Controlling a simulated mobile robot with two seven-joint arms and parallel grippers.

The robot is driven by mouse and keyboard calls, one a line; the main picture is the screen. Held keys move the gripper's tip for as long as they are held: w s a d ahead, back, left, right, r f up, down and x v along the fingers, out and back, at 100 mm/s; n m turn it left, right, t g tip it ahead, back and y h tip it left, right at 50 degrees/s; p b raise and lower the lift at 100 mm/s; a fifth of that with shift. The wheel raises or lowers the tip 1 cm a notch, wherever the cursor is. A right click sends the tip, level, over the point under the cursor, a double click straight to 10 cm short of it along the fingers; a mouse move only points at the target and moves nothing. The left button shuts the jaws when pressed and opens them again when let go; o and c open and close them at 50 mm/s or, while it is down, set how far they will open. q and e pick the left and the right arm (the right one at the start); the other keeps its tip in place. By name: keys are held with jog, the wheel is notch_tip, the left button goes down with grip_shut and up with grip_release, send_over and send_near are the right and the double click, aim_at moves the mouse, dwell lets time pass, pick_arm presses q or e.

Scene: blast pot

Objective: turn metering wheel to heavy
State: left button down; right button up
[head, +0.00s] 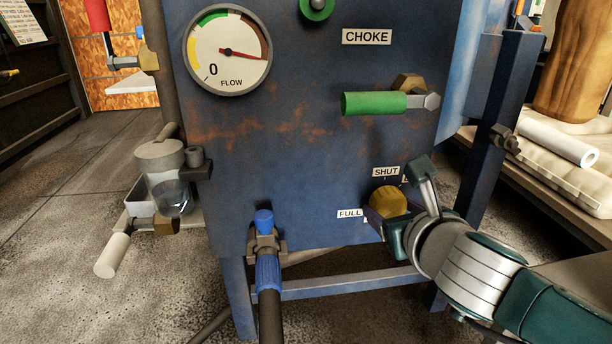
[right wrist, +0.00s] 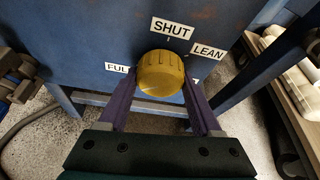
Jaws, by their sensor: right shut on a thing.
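The metering wheel (head: 386,203) is a yellow ribbed knob low on the front of the blue pot. It also shows in the right wrist view (right wrist: 160,75). Around it are the labels SHUT (right wrist: 171,29) above, LEAN (right wrist: 208,50) at upper right and FULL (head: 349,213) at left. A label at its right is mostly hidden behind a finger, so I cannot read it. I cannot make out a pointer mark on the wheel. My right gripper (right wrist: 158,88) is shut on the wheel, one finger on each side. My left gripper is not in view.
A green-handled CHOKE lever (head: 375,103) sticks out above the wheel. A flow gauge (head: 228,52) has its needle right of centre. A blue-capped hose fitting (head: 265,245) stands lower left. A blue post (head: 505,125) and a bench with bags (head: 555,165) stand at right.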

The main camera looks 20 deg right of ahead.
jog(key=shift+n+h, duration=0.6)
jog(key=shift+n, duration=0.1)
jog(key=shift+f+n+h, duration=0.1)
jog(key=shift+n+h, duration=0.5)
jog(key=shift+n, duration=0.4)
jog(key=shift+n+h+b, duration=0.65)
jog(key=shift+n+h, duration=0.05)
jog(key=shift+n, duration=0.5)
jog(key=shift+n+h+b, duration=0.45)
jog(key=shift+n+h, duration=0.15)
jog(key=shift+n, duration=0.3)
jog(key=o, duration=1.4)
